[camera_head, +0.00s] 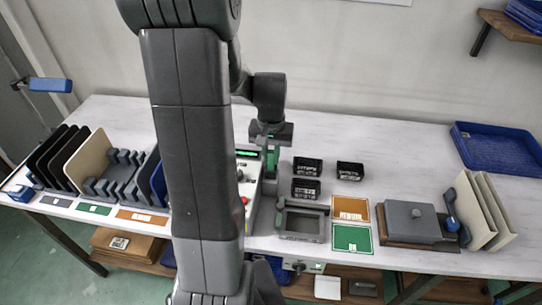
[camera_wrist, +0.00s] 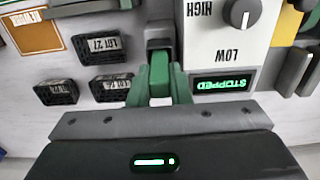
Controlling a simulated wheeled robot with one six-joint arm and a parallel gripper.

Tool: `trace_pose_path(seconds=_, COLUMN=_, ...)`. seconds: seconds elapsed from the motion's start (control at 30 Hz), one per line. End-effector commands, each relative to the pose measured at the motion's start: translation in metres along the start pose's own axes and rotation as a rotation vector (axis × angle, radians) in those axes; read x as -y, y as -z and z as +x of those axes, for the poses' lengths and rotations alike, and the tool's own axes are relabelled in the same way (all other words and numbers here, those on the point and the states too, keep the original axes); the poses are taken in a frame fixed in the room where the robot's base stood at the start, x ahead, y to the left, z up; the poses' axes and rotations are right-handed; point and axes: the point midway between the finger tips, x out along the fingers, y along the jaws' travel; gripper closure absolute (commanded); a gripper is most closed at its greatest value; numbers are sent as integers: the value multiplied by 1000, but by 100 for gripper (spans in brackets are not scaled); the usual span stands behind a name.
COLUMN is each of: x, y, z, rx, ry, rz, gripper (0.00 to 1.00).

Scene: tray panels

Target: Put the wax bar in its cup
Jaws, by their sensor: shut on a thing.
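My gripper (camera_head: 270,160) hangs beside the right side of the control box in the head view. In the wrist view its green fingers (camera_wrist: 160,85) are shut on a small block, taken to be the wax bar (camera_wrist: 159,70). The block looks green like the fingers, so its outline is hard to make out. Three black labelled cups stand to the right of the gripper in the head view: one at the back left (camera_head: 307,167), one at the back right (camera_head: 350,171) and one in front (camera_head: 306,188). The wrist view shows their labels upside down, one reading LOT 27 (camera_wrist: 96,48).
The control box (camera_wrist: 225,35) has a HIGH/LOW knob and a display reading STOPPED. A grey frame tray (camera_head: 302,238), orange card (camera_head: 351,209) and green card (camera_head: 352,238) lie in front of the cups. A grey lidded box (camera_head: 412,222) stands further right. The table's back is clear.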

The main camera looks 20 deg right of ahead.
Motion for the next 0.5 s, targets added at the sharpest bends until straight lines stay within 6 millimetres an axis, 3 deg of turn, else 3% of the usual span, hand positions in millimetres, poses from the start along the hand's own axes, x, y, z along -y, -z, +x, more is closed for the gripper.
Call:
trace_pose_path(seconds=0.1, x=0, y=-1, z=9, rx=2, ry=0, rz=0, gripper=100)
trace_pose_path(seconds=0.47, x=0, y=0, z=14, rx=0, ry=0, rz=0, gripper=100)
trace_pose_path(seconds=0.5, x=0, y=0, z=13, rx=-1, ry=0, rz=0, gripper=79)
